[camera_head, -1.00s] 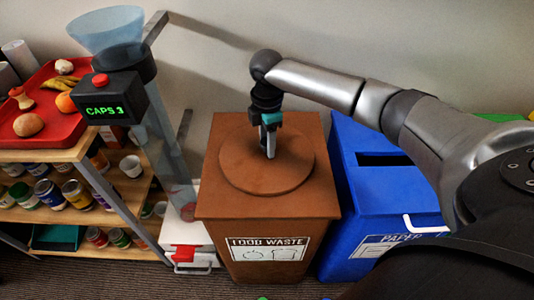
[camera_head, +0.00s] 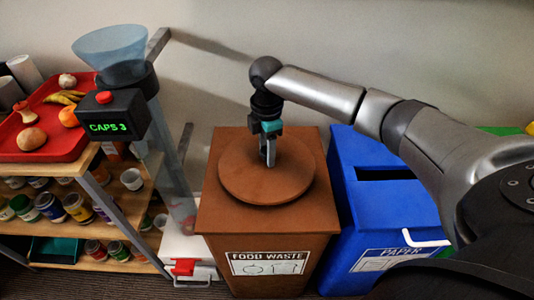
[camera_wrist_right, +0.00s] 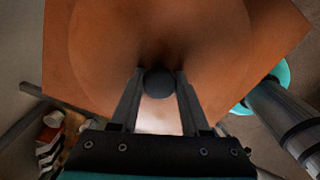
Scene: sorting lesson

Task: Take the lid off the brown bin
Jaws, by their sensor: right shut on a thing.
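The brown bin (camera_head: 222,217) with the "FOOD WASTE" label stands at the middle of the head view. Its round brown lid (camera_head: 240,180) is on its top; I cannot tell whether a gap lies under it. My right gripper (camera_head: 268,160) points down at the lid's centre. In the right wrist view its fingers (camera_wrist_right: 158,85) are shut on a dark round knob (camera_wrist_right: 159,83) on the lid (camera_wrist_right: 110,40). My left gripper is not in view.
A blue paper bin (camera_head: 385,210) stands close on the right. On the left are a caps dispenser (camera_head: 115,120), a red tray (camera_head: 60,145) of food and shelves with several jars. The wall (camera_head: 330,60) is close behind.

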